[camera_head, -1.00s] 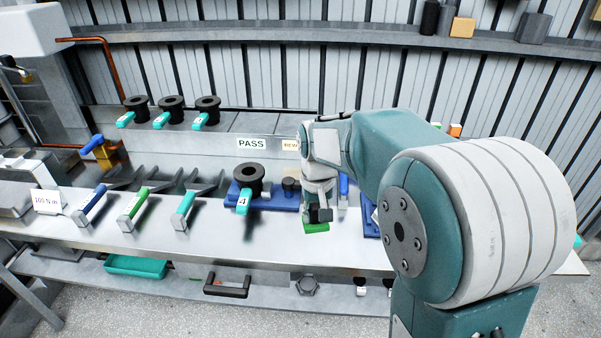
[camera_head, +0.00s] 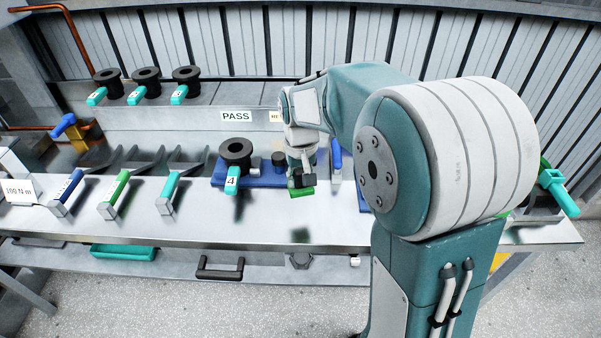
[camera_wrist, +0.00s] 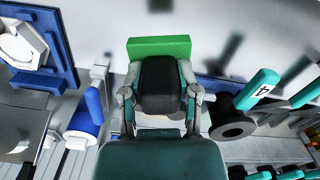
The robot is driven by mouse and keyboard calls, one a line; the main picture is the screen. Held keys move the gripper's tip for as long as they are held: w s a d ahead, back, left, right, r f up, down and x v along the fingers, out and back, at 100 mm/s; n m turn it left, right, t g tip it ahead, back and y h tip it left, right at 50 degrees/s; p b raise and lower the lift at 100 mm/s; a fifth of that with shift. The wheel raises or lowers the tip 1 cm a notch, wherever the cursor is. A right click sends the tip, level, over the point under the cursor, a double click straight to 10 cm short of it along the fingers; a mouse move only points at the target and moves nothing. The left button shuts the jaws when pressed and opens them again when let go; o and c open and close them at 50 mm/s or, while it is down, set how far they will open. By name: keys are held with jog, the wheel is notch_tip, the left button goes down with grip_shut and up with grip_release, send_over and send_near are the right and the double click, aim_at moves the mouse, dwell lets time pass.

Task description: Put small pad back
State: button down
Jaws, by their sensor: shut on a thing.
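A small green pad (camera_head: 301,190) hangs from my gripper (camera_head: 301,177) above the steel bench, and a dark shadow lies on the bench below it. In the wrist view the green pad (camera_wrist: 160,47) sits beyond a dark block (camera_wrist: 160,85). The fingers of my gripper (camera_wrist: 160,92) are closed on both sides of this block, which seems to be the pad's grip. To the left is a blue base (camera_head: 265,175) with a black spool (camera_head: 236,152) tagged 4. I cannot tell which spot belongs to the pad.
Several coloured handles, among them a green one (camera_head: 114,194), stand on the bench at left. A blue handle (camera_head: 336,153) is close to the right of my gripper. The bench front is clear.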

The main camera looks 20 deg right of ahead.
send_over(301, 214)
jog(key=shift+w+f, duration=0.1)
jog(key=shift+f, duration=2.5)
jog(key=shift+f, duration=0.1)
jog(key=shift+f, duration=0.3)
jog(key=shift+f, duration=0.7)
jog(key=shift+f, duration=0.65)
jog(key=shift+f, duration=0.15)
